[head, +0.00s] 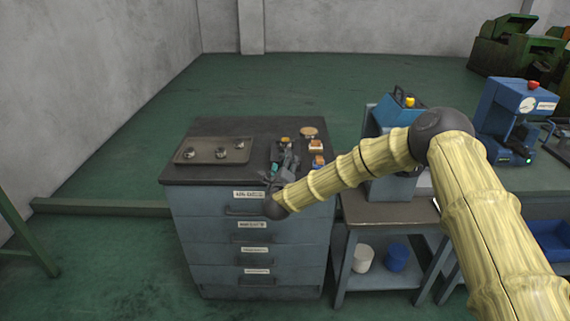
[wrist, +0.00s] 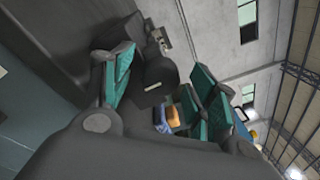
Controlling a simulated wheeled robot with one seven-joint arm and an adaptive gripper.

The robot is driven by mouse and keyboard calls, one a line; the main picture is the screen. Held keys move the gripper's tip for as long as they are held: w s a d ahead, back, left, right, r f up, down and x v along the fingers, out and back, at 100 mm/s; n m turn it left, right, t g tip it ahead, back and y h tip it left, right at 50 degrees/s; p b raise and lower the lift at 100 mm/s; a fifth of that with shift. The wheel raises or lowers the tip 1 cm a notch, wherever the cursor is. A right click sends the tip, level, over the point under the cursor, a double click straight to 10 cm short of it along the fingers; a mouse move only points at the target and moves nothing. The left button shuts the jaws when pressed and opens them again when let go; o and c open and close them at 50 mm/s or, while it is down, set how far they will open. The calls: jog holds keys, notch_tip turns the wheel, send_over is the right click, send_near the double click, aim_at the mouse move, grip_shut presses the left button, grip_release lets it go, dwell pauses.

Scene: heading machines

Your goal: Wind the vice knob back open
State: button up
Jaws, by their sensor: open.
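The vice (head: 285,147) looks like a small dark block near the right part of the drawer cabinet's top in the head view, partly covered by my gripper. My gripper (head: 282,168) is at the cabinet's front edge, just in front of the vice. In the wrist view its two teal-padded fingers stand apart (wrist: 160,95). A dark rounded part (wrist: 158,74) with a small pale mark shows between them; it may be the vice or its knob. I cannot tell whether the fingers touch it. The knob is not clear in the head view.
A tray (head: 185,157) with several small metal parts lies on the left of the cabinet top (head: 230,128). Small orange-brown blocks (head: 316,146) and a round tan piece (head: 309,132) lie right of the vice. A bench with blue machines (head: 505,105) stands at right.

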jog(key=shift+c, duration=0.3)
jog(key=c, duration=1)
jog(key=shift+f+n+b, duration=0.1)
jog(key=shift+n+b, duration=0.2)
jog(key=shift+b, duration=0.25)
jog(key=shift+f+n+b, duration=0.1)
jog(key=shift+n+b, duration=1)
jog(key=n+b, duration=0.4)
jog(key=n, duration=0.1)
jog(key=shift+n+t, duration=0.3)
jog(key=shift+t, duration=0.1)
jog(key=n+y+b, duration=0.1)
jog(key=n+b, duration=0.1)
jog(key=n, duration=0.3)
jog(key=shift+n, duration=0.4)
jog(key=n+b, duration=0.1)
jog(key=n, duration=0.3)
jog(key=shift+d+n+y+b, duration=0.1)
jog(key=shift+n+y+b, duration=0.2)
jog(key=shift+b, duration=0.05)
jog(key=shift+f, duration=0.1)
